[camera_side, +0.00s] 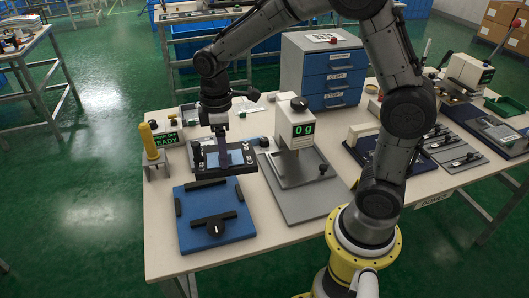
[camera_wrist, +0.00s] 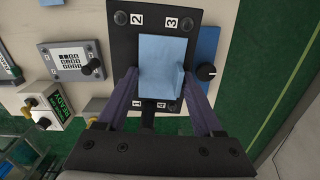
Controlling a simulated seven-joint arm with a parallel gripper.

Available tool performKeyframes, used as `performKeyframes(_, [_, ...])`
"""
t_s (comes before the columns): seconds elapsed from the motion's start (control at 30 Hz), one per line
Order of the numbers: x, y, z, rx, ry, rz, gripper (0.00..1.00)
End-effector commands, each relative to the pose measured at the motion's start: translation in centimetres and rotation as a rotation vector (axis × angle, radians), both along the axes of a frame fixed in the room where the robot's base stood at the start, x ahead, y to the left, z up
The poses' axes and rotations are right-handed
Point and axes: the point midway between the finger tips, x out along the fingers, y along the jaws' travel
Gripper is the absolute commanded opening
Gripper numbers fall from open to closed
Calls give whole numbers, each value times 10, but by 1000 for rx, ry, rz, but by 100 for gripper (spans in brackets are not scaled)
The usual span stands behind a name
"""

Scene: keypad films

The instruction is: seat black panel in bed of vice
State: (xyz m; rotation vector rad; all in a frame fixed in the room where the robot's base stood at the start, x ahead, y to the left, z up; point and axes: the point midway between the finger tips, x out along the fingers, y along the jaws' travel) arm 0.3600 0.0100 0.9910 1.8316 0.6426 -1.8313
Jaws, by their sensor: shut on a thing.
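The black panel (camera_side: 238,168) is held level by my gripper (camera_side: 222,148), whose purple fingers come down on it. In the wrist view the panel (camera_wrist: 122,50) has white number labels at its corners and a light-blue piece (camera_wrist: 160,60) on its middle. My gripper (camera_wrist: 161,88) has a finger on each side of that piece; the exact contact is hard to see. The blue vice (camera_side: 195,236) lies in front of the panel in the side view, with black bars and a black knob. In the wrist view part of the vice (camera_wrist: 208,47) shows beyond the panel's right edge.
A scale reading 0 g (camera_side: 297,128) stands right of the panel. A yellow-handled stand and a READY display (camera_side: 166,139) are at the left. A grey keypad device (camera_wrist: 75,60) lies left of the panel. A blue drawer cabinet (camera_side: 325,80) stands behind.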

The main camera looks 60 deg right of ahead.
Motion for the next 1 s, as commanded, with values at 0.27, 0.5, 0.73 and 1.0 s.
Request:
performKeyframes(0.27, [32,45,-29,0,2,96,8])
performKeyframes(0.5, [31,50,-33,0,-1,111,8])
performKeyframes(0.73, [31,50,-34,0,-1,111,8])
performKeyframes(1.0, [30,50,-50,-1,1,110,8])
